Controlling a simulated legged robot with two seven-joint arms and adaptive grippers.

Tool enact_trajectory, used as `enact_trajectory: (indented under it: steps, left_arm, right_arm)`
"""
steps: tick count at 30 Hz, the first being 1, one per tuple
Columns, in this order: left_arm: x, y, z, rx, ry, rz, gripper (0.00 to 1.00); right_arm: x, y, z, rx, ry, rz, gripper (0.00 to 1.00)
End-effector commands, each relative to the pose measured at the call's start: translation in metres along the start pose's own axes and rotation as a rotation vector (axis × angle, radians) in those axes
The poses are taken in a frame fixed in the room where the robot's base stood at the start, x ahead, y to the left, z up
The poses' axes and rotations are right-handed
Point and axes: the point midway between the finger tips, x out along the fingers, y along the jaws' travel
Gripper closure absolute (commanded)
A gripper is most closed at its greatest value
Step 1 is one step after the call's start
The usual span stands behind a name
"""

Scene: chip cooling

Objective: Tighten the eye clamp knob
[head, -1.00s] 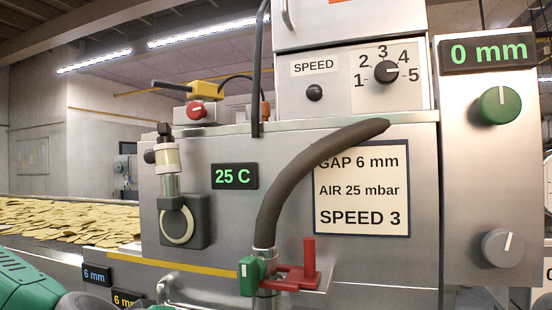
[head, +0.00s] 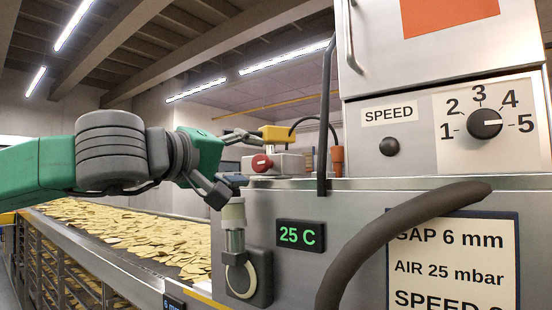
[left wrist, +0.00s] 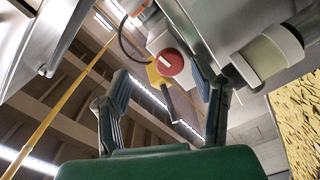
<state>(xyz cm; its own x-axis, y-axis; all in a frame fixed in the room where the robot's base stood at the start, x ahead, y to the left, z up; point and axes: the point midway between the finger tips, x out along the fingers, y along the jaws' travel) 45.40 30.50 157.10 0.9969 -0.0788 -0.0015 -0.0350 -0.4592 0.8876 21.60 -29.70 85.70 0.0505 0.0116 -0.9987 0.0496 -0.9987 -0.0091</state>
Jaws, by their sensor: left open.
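An upright fixture with a pale collar (head: 233,213) on a metal rod stands at the machine's left corner, above a grey block with a pale ring (head: 240,280). Contact cannot be told. The left wrist view shows spread fingers (left wrist: 160,76) and a pale cylinder (left wrist: 270,56) outside them, at right. My right gripper is out of view.
A red knob (head: 262,163) on a grey box and a yellow block (head: 276,133) sit just beyond the fingers. A thick hose (head: 400,228) curves across the machine front. A chip-covered conveyor (head: 75,242) runs below my left arm.

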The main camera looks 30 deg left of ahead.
Motion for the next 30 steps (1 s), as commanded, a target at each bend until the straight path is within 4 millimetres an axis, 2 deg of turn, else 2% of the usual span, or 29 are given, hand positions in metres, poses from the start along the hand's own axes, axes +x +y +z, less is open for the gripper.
enact_trajectory:
  steps: [1, 6, 12, 17, 22, 23, 24, 27, 30]
  left_arm:
    - [0.011, -0.002, -0.003, -0.001, 0.002, -0.004, 0.47]
    - [0.041, 0.004, 0.004, 0.006, 0.004, -0.004, 0.47]
    - [0.064, 0.012, 0.016, 0.015, 0.004, -0.006, 0.47]
    - [0.068, 0.011, 0.018, 0.015, 0.0, -0.007, 0.47]
    - [0.066, 0.006, 0.01, 0.007, 0.0, -0.003, 0.47]
    - [0.065, 0.006, 0.009, 0.006, 0.0, -0.003, 0.52]
    - [0.064, 0.006, 0.009, 0.006, 0.0, -0.002, 0.66]
    - [0.063, 0.005, 0.006, 0.005, 0.001, 0.0, 0.95]
    - [0.063, 0.005, 0.004, 0.003, 0.005, 0.0, 0.99]
  right_arm:
    - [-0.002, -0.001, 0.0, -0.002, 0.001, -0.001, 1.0]
    - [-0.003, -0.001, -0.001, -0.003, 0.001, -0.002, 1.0]
    - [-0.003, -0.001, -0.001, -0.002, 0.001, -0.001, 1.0]
    - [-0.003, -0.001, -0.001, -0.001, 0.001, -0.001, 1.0]
    - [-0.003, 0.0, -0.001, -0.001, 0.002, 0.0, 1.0]
    - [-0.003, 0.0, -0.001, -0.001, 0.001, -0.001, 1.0]
    - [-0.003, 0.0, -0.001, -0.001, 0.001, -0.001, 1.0]
    - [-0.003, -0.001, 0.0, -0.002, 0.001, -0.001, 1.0]
    - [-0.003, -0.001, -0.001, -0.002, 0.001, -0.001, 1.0]
